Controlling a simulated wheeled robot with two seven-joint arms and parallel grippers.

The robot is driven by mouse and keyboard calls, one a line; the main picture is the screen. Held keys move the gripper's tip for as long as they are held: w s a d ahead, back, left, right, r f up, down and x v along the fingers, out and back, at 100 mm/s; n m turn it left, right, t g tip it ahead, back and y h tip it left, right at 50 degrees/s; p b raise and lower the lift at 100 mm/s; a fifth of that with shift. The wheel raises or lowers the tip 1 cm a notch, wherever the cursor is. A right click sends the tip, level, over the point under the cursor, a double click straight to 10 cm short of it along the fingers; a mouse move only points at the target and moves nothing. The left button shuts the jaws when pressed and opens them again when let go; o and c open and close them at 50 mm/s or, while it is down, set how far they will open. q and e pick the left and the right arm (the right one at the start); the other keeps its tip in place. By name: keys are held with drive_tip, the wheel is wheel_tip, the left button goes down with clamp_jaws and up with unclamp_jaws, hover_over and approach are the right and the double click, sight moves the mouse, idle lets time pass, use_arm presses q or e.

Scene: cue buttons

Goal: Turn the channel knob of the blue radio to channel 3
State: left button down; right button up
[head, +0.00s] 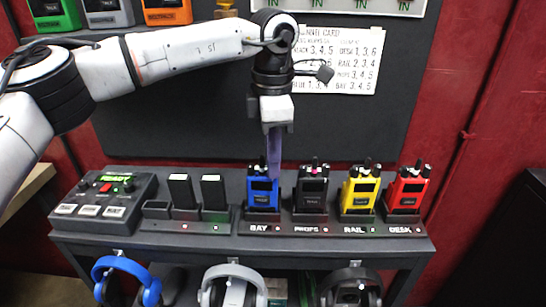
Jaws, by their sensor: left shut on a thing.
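The blue radio (262,191) stands upright in its dock above the "BAY" label. My left gripper (274,176) reaches straight down to the right part of the radio's top. Its fingers are shut on the channel knob there. The knob is hidden by the fingers, so its channel setting cannot be read. The antenna shows just left of the fingers. My right gripper is not in view.
Black (312,187), yellow (360,190) and red (407,190) radios stand in docks to the right. Two battery packs (182,190) in a charger and a control box (97,194) are to the left. Headsets (233,285) hang below. A channel card (336,60) is on the back board.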

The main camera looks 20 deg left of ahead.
use_arm(q)
drive_tip(key=shift+r+m+p, duration=0.1)
drive_tip(key=shift+m+p, duration=0.35)
drive_tip(key=shift+m, duration=0.55)
drive_tip(key=shift+m+p, duration=0.45)
drive_tip(key=shift+m, duration=0.95)
drive_tip(key=c, duration=1.8)
unclamp_jaws()
drive_tip(key=shift+o, duration=0.2)
wheel_tip(320, 180, up, 10)
drive_tip(key=shift+b, duration=0.3)
drive_tip(key=shift+s, duration=0.1)
